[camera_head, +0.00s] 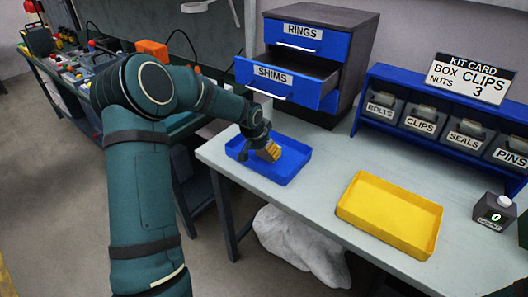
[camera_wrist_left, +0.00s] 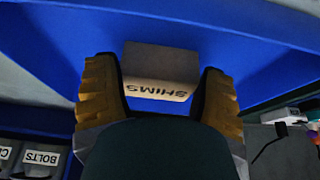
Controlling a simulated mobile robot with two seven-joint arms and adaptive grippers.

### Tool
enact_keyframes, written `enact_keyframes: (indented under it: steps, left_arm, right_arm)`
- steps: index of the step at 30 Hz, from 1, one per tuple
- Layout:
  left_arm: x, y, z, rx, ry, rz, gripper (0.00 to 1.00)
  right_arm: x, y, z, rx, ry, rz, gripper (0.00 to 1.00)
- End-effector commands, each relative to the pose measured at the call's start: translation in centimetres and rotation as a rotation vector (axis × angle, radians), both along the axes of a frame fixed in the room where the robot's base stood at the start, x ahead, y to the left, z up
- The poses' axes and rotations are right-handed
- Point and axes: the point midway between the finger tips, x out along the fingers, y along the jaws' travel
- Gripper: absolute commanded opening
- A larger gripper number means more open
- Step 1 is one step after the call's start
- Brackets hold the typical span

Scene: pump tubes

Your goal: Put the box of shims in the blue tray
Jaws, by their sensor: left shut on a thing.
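The blue tray (camera_head: 297,160) sits on the pale bench near its left end. My left gripper (camera_head: 266,153) points down into the area of the tray. It is shut on the box of shims, which the gripper mostly hides in the head view. In the left wrist view the grey box of shims (camera_wrist_left: 160,68), with its SHIMS label upside down, sits between the two yellow-padded fingers (camera_wrist_left: 160,88). The blue of the tray (camera_wrist_left: 65,50) fills the background behind it. I cannot tell whether the box touches the tray floor. My right gripper is not in view.
The SHIMS drawer (camera_head: 287,77) stands open on the drawer cabinet behind the tray. A yellow tray (camera_head: 390,215) lies to the right, with clear bench between the two trays. A blue rack of labelled bins (camera_head: 440,125) stands at the back right.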

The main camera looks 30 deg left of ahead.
Motion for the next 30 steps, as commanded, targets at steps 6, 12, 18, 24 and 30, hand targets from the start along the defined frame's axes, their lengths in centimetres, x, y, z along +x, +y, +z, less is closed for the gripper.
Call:
enact_keyframes:
  steps: [6,12,18,24,30]
  left_arm:
    - [0.0,0.0,0.1,0.0,0.0,0.0,0.34]
    - [0.0,0.0,-0.1,0.0,0.0,0.0,1.0]
    - [0.0,0.0,-0.1,0.0,0.0,0.0,1.0]
    - [-0.5,0.1,1.4,0.002,0.0,0.001,1.0]
    - [-2.1,0.3,5.2,0.002,-0.002,0.002,1.0]
  right_arm:
    - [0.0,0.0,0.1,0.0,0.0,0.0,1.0]
    - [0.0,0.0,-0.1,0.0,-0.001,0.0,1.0]
    - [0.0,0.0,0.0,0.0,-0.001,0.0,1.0]
    - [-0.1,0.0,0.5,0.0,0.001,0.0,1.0]
    - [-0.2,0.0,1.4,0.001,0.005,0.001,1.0]
